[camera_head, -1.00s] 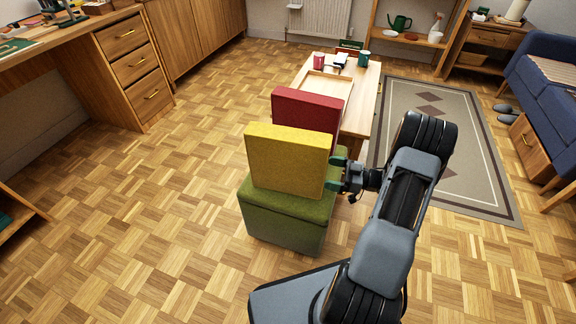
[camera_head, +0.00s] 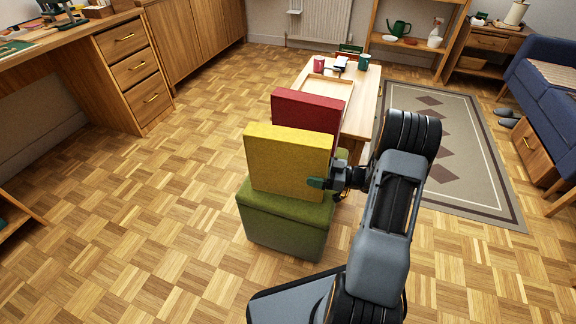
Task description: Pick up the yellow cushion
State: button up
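The yellow cushion (camera_head: 287,160) stands upright on the green ottoman (camera_head: 283,222). A red cushion (camera_head: 308,112) stands upright just behind it. My gripper (camera_head: 318,182) is at the yellow cushion's right edge, low down, reaching in from the right. One green-tipped finger shows in front of the cushion's front face. The other finger is hidden, probably behind the cushion, so I cannot tell whether the fingers press on it. The cushion is not visibly lifted or tilted.
A low wooden table (camera_head: 360,110) with a tray, mugs and small items stands behind the cushions. A patterned rug (camera_head: 470,170) lies to the right, with a blue sofa (camera_head: 545,90) beyond. The parquet floor (camera_head: 150,220) on the left is clear.

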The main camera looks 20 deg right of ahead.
jog(key=c, duration=0.8)
jog(key=shift+c, duration=0.3)
jog(key=shift+r, duration=0.1)
